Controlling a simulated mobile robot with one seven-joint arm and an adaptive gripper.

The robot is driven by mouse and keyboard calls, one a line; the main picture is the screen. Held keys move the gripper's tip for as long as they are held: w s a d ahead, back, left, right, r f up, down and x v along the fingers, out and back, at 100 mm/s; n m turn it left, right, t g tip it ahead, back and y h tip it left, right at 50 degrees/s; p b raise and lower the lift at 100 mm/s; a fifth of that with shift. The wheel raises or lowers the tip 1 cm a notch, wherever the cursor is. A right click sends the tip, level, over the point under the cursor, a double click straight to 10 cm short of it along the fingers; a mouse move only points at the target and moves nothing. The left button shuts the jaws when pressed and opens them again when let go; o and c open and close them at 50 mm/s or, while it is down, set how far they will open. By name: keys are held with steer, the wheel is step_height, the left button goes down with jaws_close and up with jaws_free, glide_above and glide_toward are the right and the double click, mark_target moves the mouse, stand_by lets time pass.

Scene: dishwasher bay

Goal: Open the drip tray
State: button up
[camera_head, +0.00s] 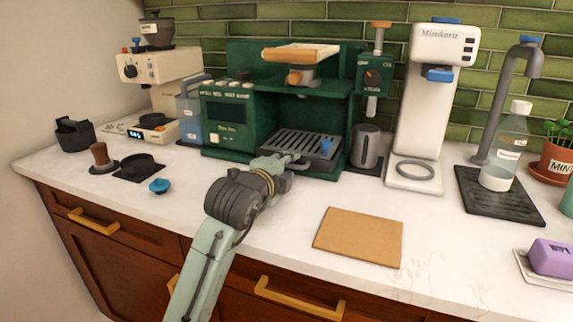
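The drip tray (305,143) has a dark slotted grate and sits low in the front of the green espresso machine (228,112). A small blue piece (326,146) stands at the grate's right side. My arm reaches up from the bottom of the picture, and my gripper (288,161) is at the front left edge of the tray. It looks close to or touching the tray front; I cannot tell which. The fingers are small and partly hidden by the wrist, so their opening is unclear. The arm covers part of the tray's front.
A grey pitcher (366,147) stands right of the tray, beside a white machine (424,100). A brown board (358,237) lies on the counter at front right. A blue-topped tamper (159,186) and dark mat (140,170) lie left. Counter between arm and board is clear.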

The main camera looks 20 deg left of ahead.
steer(key=shift+c, duration=0.2)
jaws_close()
stand_by(0.7)
